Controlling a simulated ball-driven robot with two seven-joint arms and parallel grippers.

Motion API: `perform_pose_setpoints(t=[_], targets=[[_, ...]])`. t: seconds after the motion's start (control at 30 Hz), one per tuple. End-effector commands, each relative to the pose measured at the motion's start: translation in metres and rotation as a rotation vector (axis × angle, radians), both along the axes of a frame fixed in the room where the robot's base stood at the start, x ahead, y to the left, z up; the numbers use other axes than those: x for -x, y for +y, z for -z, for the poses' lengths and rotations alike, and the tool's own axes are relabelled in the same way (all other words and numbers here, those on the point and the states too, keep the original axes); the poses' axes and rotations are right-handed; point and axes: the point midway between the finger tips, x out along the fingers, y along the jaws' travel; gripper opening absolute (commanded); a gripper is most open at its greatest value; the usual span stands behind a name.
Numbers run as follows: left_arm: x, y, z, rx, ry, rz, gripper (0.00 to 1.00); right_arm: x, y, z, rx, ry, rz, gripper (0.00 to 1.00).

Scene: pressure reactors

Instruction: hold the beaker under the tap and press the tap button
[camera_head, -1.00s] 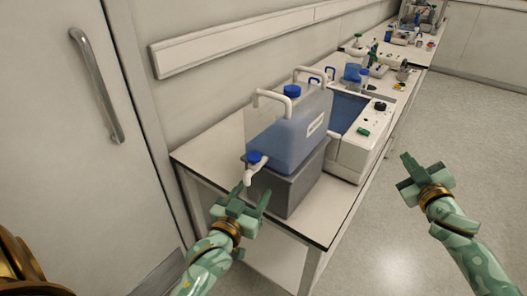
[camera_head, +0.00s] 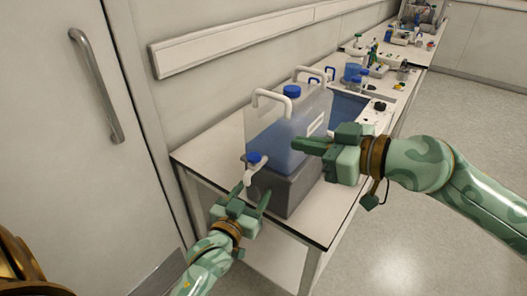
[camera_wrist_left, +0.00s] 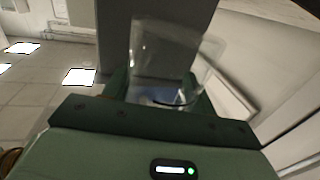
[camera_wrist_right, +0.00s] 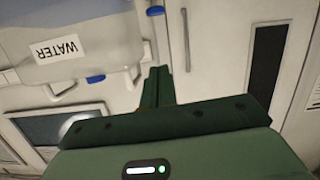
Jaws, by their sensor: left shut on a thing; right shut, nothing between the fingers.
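A clear glass beaker (camera_wrist_left: 170,65) is between the fingers of my left gripper (camera_head: 246,203), which is shut on it; the glass is hard to make out in the head view. This gripper is just below the white tap spout (camera_head: 250,174) on the water tank (camera_head: 285,135). The blue tap button (camera_head: 254,157) is on top of the tap, at the tank's lower front. My right gripper (camera_head: 296,143) is shut and empty, in front of the tank's right side, apart from the button. Its closed fingers (camera_wrist_right: 160,85) show in the right wrist view.
The tank stands on a grey block (camera_head: 285,190) on the white bench (camera_head: 205,150). A machine with a blue panel (camera_head: 348,106) is behind the tank. A door with a metal handle (camera_head: 97,85) is at the left. Open floor (camera_head: 450,110) lies to the right.

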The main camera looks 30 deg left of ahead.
Motion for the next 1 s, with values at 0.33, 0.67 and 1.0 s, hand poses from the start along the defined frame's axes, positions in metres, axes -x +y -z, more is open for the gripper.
perform_pose_setpoints(t=[0.33, 0.67, 1.0], targets=[[0.000, 0.000, 0.000, 0.000, -0.001, 0.000, 0.33, 0.000, 0.000, 0.000, -0.007, 0.072, 0.017, 0.00], [0.000, 0.000, 0.000, 0.000, -0.001, 0.000, 0.33, -0.001, 0.022, 0.005, -0.007, 0.071, 0.016, 0.00], [0.000, 0.000, 0.000, 0.000, -0.001, 0.000, 0.33, -0.006, 0.092, 0.022, -0.009, 0.073, 0.016, 0.00]])
